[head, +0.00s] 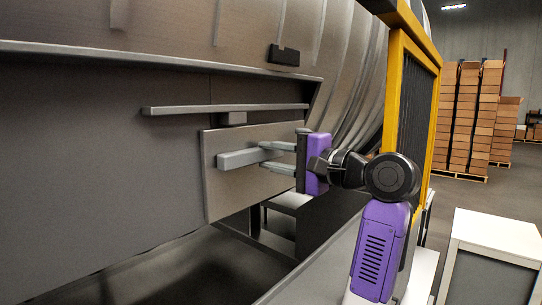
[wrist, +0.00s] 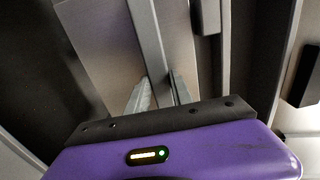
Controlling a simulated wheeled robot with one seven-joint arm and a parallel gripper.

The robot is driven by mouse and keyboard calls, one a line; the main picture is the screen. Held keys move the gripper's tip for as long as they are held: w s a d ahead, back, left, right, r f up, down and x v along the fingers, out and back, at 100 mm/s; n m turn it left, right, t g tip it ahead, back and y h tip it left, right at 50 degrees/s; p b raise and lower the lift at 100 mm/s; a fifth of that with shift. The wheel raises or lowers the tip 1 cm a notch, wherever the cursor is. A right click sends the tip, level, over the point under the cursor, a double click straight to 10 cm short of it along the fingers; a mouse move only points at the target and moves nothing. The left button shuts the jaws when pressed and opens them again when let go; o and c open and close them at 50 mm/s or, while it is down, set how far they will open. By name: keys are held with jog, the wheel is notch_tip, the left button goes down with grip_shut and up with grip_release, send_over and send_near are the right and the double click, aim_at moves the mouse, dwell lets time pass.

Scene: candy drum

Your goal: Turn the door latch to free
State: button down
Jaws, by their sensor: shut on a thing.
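The door latch (head: 238,159) is a grey bar lying about level across a lighter plate (head: 225,190) on the side of the drum. My gripper (head: 268,157) reaches it from the right, with one finger above the bar's right end and one below. The fingers are shut on the latch and hide part of that end. In the wrist view the latch (wrist: 148,38) runs up from between my gripper's fingertips (wrist: 160,86). The purple gripper body fills the bottom of that view.
A long grey rail (head: 225,109) runs just above the plate, with a small block under it. A yellow frame (head: 397,85) stands right of the drum. A white cabinet (head: 495,235) is at the lower right. Stacked boxes (head: 475,115) stand far behind.

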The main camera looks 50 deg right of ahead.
jog(key=shift+d+f, duration=0.1)
jog(key=shift+d, duration=0.1)
jog(key=c, duration=1.1)
grip_release()
jog(key=s+b, duration=0.2)
jog(key=s, duration=0.6)
jog(key=shift+d, duration=0.1)
